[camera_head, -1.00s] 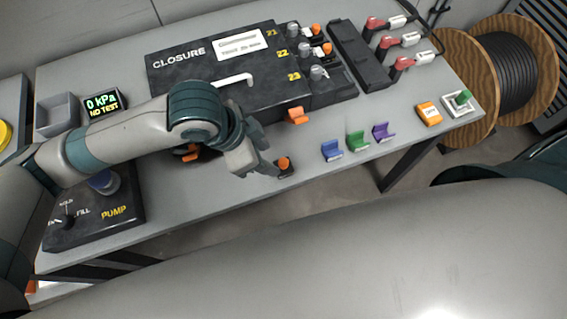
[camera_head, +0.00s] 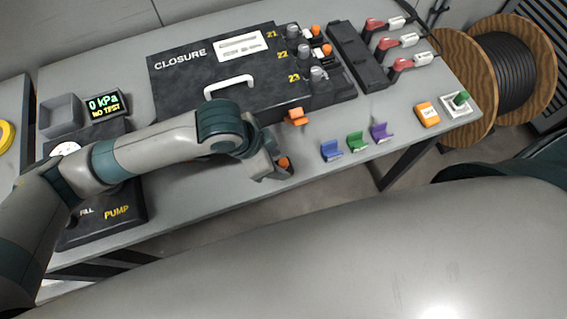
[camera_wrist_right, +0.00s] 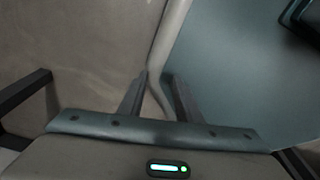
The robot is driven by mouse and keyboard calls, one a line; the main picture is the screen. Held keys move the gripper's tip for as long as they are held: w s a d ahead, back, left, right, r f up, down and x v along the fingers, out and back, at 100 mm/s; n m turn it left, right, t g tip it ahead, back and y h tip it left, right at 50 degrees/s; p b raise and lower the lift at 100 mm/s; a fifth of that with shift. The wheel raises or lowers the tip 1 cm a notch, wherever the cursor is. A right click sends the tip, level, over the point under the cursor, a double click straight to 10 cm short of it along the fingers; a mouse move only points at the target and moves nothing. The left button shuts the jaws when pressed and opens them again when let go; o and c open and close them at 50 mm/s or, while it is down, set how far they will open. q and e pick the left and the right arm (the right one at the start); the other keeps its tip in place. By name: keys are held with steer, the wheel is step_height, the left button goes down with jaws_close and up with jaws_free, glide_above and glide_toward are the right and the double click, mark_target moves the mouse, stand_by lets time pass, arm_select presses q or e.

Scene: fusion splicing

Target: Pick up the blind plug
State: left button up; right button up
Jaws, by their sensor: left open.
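A small plug with an orange top (camera_head: 284,163), which I take for the blind plug, stands in a dark base near the table's front edge. My left gripper (camera_head: 277,168) is down at it from the left, jaws open, with a finger beside the orange top. The wrist hides part of the fingers, and I cannot tell whether they touch the plug. In the right wrist view my right gripper (camera_wrist_right: 156,76) has its two dark fingers apart with nothing between them.
The black closure box (camera_head: 185,75) with a white handle stands behind. An orange clip (camera_head: 296,117) is at its front. Blue (camera_head: 331,150), green (camera_head: 357,141) and purple (camera_head: 381,132) holders stand to the right. The pump unit (camera_head: 118,205) is at left.

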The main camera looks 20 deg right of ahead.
arm_select(q)
steer(key=shift+x, duration=1)
steer(key=shift+d+f, duration=0.15)
steer(key=shift+f, duration=0.05)
arm_select(e)
steer(key=shift+s+d+r, duration=0.15)
steer(key=shift+s+d, duration=0.4)
steer(key=shift+s, duration=0.2)
arm_select(q)
steer(key=shift+c, duration=0.3)
steer(key=c, duration=0.8)
steer(key=shift+o, duration=0.2)
arm_select(e)
steer(key=shift+s+a+g, duration=0.1)
steer(key=shift+a+g, duration=0.1)
steer(key=shift+g, duration=0.1)
